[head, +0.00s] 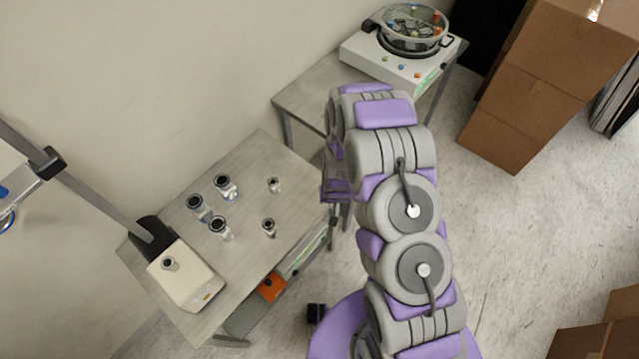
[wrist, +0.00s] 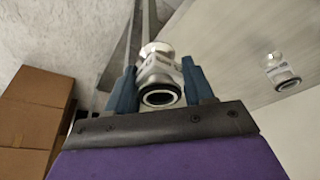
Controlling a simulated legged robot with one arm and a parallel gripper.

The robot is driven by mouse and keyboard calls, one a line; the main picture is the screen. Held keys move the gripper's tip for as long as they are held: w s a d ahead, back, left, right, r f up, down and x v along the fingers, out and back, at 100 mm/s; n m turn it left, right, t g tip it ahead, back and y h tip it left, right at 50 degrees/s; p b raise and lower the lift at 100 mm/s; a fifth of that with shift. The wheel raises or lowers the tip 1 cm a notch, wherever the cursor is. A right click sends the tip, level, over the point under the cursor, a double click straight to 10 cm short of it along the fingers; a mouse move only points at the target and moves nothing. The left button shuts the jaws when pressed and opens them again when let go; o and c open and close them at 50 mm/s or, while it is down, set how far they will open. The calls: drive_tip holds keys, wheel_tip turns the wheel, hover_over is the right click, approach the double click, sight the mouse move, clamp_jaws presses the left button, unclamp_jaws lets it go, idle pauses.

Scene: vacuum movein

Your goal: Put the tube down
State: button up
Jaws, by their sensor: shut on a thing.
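In the wrist view, my gripper (wrist: 158,88) is shut on a tube (wrist: 159,72), a clear and white piece with a dark round opening facing the camera. The blue fingers press on both its sides. The tube appears to be beside the table edge, over the gap and floor. In the head view my arm hides the gripper and the held tube. Several similar tubes (head: 226,187) stand on the grey table (head: 262,147) to the left of my arm. One of them shows at the right of the wrist view (wrist: 282,72).
A cream device (head: 187,275) with a pole stands at the table's left end. A white machine with a round glass bowl (head: 412,30) stands on a second table (head: 300,92) behind my arm. Cardboard boxes (head: 527,85) stand at right. The table's right-hand part has bare surface.

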approach(318, 183)
drive_tip(key=shift+s+b+x, duration=0.2)
drive_tip(key=shift+b+x, duration=0.2)
drive_tip(key=shift+x, duration=0.8)
drive_tip(key=shift+w+f, duration=0.1)
drive_tip(key=shift+w, duration=0.35)
wheel_tip(318, 183, down, 4)
drive_tip(key=shift+a+r+b, duration=0.1)
drive_tip(key=shift+r+b, duration=0.1)
drive_tip(key=shift+b, duration=0.3)
drive_tip(key=shift+a, duration=0.2)
drive_tip(key=o, duration=1.1)
drive_tip(key=shift+d, duration=0.2)
drive_tip(key=shift+r, duration=0.1)
drive_tip(key=p+v, duration=0.1)
drive_tip(key=v, duration=1.1)
drive_tip(key=shift+p, duration=0.35)
